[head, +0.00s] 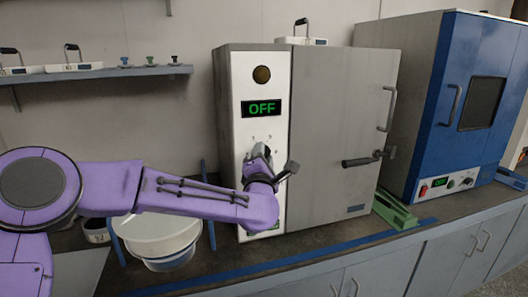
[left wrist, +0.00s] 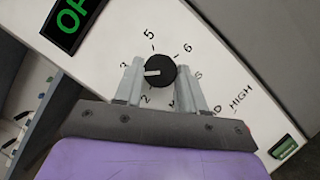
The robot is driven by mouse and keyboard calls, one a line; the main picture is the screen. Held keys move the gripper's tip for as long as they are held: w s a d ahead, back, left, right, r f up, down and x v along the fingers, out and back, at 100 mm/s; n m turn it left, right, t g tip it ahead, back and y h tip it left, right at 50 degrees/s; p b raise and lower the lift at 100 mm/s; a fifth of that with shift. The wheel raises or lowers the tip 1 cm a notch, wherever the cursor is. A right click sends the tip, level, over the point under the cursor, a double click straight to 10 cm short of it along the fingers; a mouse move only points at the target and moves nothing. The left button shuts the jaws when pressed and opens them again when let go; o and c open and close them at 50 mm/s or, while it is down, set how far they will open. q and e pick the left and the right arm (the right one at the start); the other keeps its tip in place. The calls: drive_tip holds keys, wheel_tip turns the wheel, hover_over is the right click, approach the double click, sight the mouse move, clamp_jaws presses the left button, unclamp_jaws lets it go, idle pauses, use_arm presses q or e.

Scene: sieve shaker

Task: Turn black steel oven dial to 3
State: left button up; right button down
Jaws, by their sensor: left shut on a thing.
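The steel oven (head: 345,120) stands on the bench with a white control panel (head: 243,85). Its green display (head: 261,108) reads OFF. The black dial (left wrist: 161,70) shows in the left wrist view, ringed by printed marks including 2, 3, 5 and 6. Its white pointer line faces left in that view, toward the side where 2 and 3 are printed. My left gripper (left wrist: 160,82) is shut on the dial, one finger on each side. In the head view my left gripper (head: 259,153) is at the panel and hides the dial. My right gripper is not in view.
A blue oven (head: 430,120) stands to the right, with a green object (head: 394,210) between the ovens. A white tub (head: 160,235) sits left, below my left arm. A wall shelf (head: 110,73) holds trays and small knobs. The oven door handle (head: 362,161) sticks out.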

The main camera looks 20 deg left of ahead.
use_arm(q)
drive_tip(key=shift+m+g+p, duration=0.3)
drive_tip(key=shift+m+p, duration=0.3)
drive_tip(key=shift+m, duration=0.4)
drive_tip(key=o, duration=1.1)
drive_tip(key=shift+c, duration=0.2)
drive_tip(key=b+v, duration=0.3)
drive_tip(key=v, duration=0.7)
drive_tip(key=shift+s, duration=0.3)
drive_tip(key=shift+a, duration=0.1)
